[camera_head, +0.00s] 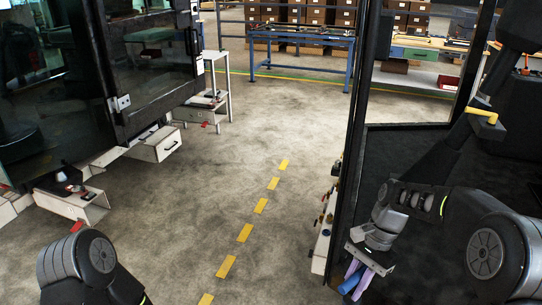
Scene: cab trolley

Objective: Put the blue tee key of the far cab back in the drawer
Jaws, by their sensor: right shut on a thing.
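My right gripper (357,279) is at the lower right, with its fingers pointing down. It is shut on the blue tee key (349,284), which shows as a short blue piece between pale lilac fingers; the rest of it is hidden. A dark glazed cab (150,60) stands at the upper left. Below it are a white drawer front with a dark handle (158,146) and an open white box or drawer (92,207) with small items. I cannot tell which one is the task's drawer. My left arm shows at the bottom left, its gripper outside the frame.
A dark door post (352,130) rises just left of my right arm, with a narrow white shelf (322,245) of small items beside it. A yellow handle (481,115) is at the upper right. A blue bench (300,41) stands far back. The floor with yellow dashes (245,233) is clear.

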